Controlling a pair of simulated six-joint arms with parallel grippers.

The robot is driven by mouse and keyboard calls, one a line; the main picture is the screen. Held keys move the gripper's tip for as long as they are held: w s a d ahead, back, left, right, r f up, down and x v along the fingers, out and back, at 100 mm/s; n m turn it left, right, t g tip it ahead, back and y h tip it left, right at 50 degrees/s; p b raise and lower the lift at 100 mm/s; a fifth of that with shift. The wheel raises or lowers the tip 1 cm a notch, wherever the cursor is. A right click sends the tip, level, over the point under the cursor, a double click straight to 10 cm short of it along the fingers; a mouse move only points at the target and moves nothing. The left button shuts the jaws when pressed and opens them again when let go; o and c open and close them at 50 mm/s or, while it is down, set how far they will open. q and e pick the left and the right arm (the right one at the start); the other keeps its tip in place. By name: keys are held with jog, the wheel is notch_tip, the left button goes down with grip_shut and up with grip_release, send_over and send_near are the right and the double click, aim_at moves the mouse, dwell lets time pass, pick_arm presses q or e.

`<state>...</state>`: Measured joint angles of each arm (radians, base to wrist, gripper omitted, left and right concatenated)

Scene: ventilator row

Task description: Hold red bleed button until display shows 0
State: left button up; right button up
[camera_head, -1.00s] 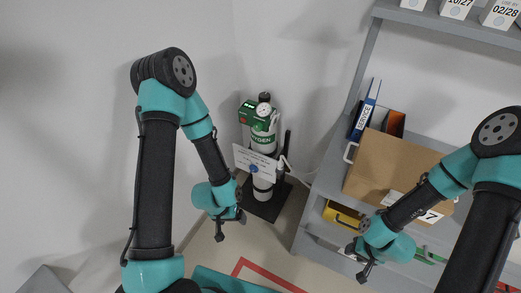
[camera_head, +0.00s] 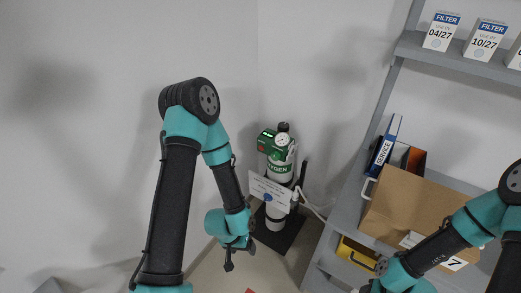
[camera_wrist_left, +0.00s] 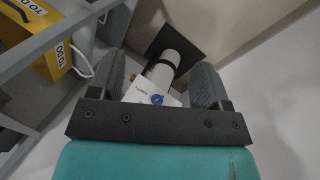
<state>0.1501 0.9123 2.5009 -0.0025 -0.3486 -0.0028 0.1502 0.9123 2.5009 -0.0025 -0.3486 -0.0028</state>
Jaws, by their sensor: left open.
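A white oxygen cylinder (camera_head: 277,185) with a green band stands upright on a dark base in the corner. A green box (camera_head: 270,144) with a small dark display and a round white gauge (camera_head: 282,141) sit at its top. I cannot make out a red button. My left gripper (camera_head: 229,263) hangs left of and below the cylinder, apart from it. In the left wrist view its jaws (camera_wrist_left: 160,65) are open and empty, with the cylinder (camera_wrist_left: 165,68) visible between them. My right gripper (camera_head: 367,288) is partly cut off at the bottom edge.
A white card (camera_head: 268,191) with a blue dot hangs in front of the cylinder. A grey shelf (camera_head: 350,208) stands to the right, with a cardboard box (camera_head: 405,205), a blue service binder (camera_head: 386,146), a yellow bin (camera_head: 352,254) and filter boxes (camera_head: 441,30). Bare wall lies left.

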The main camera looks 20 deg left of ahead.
pick_arm(q)
grip_shut()
dwell(0.5)
dwell(0.8)
